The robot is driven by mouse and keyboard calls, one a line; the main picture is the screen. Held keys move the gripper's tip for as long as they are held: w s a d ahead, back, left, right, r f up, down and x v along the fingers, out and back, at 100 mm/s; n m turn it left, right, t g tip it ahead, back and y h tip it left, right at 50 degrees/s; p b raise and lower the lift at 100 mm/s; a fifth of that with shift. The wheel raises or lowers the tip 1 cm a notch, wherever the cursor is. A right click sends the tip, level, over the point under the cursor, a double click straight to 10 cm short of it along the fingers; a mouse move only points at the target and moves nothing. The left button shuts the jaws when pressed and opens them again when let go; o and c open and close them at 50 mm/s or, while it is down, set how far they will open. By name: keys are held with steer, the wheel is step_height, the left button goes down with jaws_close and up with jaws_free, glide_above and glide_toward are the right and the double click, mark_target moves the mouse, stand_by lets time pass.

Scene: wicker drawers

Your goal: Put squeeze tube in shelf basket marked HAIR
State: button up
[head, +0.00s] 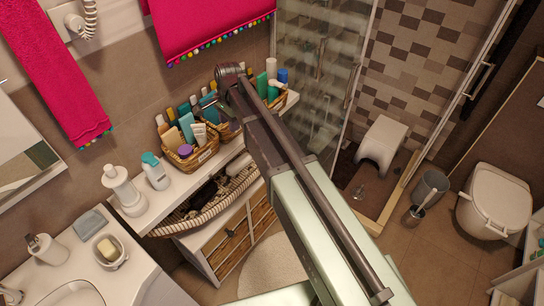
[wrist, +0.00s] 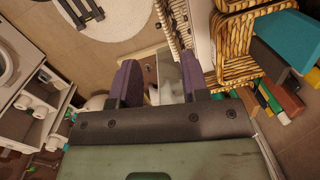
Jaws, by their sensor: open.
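Wicker baskets full of bottles and tubes stand on the white shelf: a left basket (head: 178,158), a middle one behind my arm and a right one at the far end. The left basket has a pale label whose word I cannot read. A pale tube-like item (head: 199,133) stands in it; I cannot tell whether it is the squeeze tube. In the head view my arm's far end lies over the middle and right baskets. In the wrist view my gripper (wrist: 160,65) is open, its purple-grey fingers apart. I see nothing held.
A pump bottle (head: 123,190) and a teal-capped bottle (head: 155,171) stand left of the baskets. A long striped wicker tray (head: 180,226) sits below the shelf, above wicker drawers (head: 232,240). A glass shower screen (head: 320,75) stands beyond. Wicker (wrist: 235,67) is close right in the wrist view.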

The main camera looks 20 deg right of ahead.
steer(key=s+d+n, duration=0.5)
steer(key=s+n, duration=0.1)
steer(key=s, duration=0.5)
steer(key=s+d+n+h, duration=0.1)
steer(key=s+d+n, duration=0.4)
steer(key=s, duration=0.7)
steer(key=shift+d+n, duration=0.35)
steer(key=shift+n, duration=0.35)
